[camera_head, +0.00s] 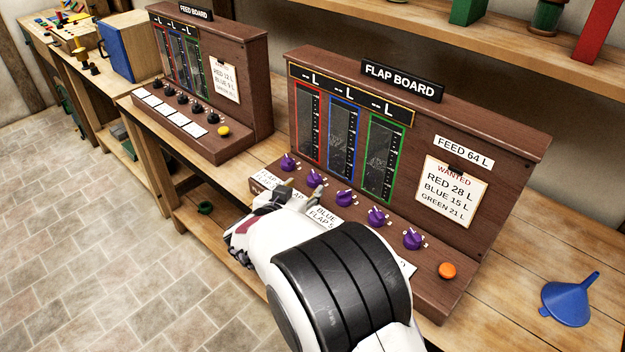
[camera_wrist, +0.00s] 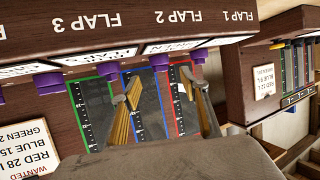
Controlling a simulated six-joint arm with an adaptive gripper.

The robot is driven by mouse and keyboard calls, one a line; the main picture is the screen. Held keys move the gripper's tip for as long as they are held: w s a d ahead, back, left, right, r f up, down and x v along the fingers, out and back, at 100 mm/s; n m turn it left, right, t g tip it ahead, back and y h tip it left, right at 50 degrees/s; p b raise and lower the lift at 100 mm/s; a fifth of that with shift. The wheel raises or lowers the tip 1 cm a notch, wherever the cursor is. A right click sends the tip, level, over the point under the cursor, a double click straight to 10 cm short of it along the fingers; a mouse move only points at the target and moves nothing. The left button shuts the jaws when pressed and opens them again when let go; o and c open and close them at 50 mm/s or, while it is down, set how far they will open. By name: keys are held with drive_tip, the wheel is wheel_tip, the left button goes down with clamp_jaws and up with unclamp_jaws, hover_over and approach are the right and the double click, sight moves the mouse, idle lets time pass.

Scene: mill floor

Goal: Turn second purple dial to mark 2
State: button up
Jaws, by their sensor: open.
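The Flap Board (camera_head: 490,207) carries a row of purple dials along its lower ledge. The second purple dial (camera_head: 315,178) from the left is just beyond my gripper (camera_head: 300,195), which partly hides that area. In the wrist view, which is upside down, the second dial (camera_wrist: 160,62) shows from the right, between the lines of my two spread fingers (camera_wrist: 162,95). My gripper is open and empty; the dial appears a little beyond the fingertips. The dial's pointer and its marks are too small to read.
The first dial (camera_head: 289,162) and third dial (camera_head: 345,198) sit close on either side. An orange button (camera_head: 447,270) is at the ledge's right end. A blue funnel (camera_head: 569,299) lies on the bench at right. The Feed Board (camera_head: 240,50) stands to the left.

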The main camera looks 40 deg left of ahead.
sight(313, 179)
drive_tip(key=shift+x, duration=3.9)
drive_tip(key=c, duration=1.1)
